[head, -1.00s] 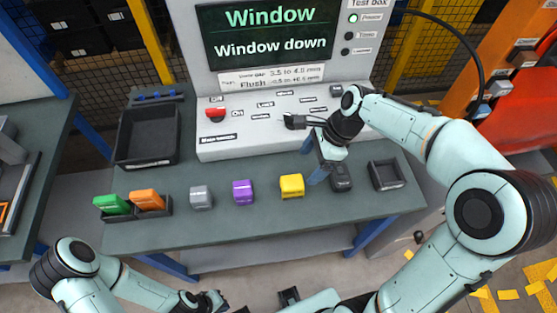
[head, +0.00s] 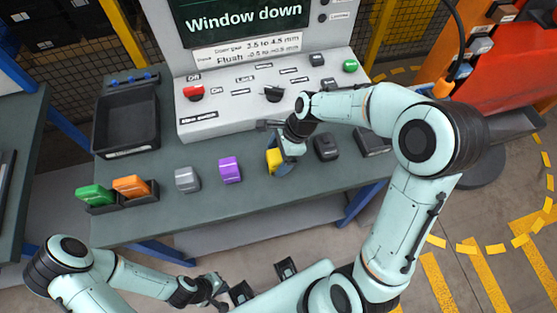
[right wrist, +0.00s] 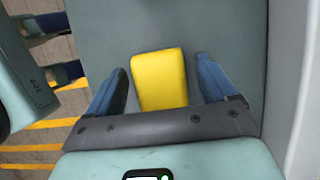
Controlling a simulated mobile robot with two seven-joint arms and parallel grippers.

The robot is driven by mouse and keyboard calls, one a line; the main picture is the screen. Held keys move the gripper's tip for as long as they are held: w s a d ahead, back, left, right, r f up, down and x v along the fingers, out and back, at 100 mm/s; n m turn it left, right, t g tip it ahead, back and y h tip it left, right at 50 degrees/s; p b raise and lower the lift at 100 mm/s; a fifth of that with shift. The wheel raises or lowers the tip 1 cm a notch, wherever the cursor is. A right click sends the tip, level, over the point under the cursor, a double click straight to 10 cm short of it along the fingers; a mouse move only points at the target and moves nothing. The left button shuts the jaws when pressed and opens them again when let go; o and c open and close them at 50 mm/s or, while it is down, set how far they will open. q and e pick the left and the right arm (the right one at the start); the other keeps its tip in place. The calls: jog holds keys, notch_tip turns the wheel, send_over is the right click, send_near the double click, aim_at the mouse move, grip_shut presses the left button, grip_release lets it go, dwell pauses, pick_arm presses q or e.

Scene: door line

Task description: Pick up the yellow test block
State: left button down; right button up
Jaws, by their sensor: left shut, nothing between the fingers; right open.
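The yellow test block (head: 273,161) stands on the dark green bench top, partly hidden by my right gripper (head: 284,165) in the head view. In the right wrist view the yellow block (right wrist: 159,80) lies between the two blue fingers of my right gripper (right wrist: 160,90). The fingers are open, with a gap on each side of the block. My left gripper (head: 218,290) is shut and empty, low in front of the bench and away from the block.
A purple block (head: 230,170) and a grey block (head: 187,180) stand left of the yellow one. A black block (head: 326,147) stands close on its right. Green (head: 94,194) and orange (head: 131,186) blocks sit in holders. The control panel (head: 225,117) rises behind.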

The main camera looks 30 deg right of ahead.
jog(key=shift+x, duration=0.8)
jog(key=c, duration=1.2)
jog(key=shift+r, duration=0.1)
jog(key=shift+c, duration=0.2)
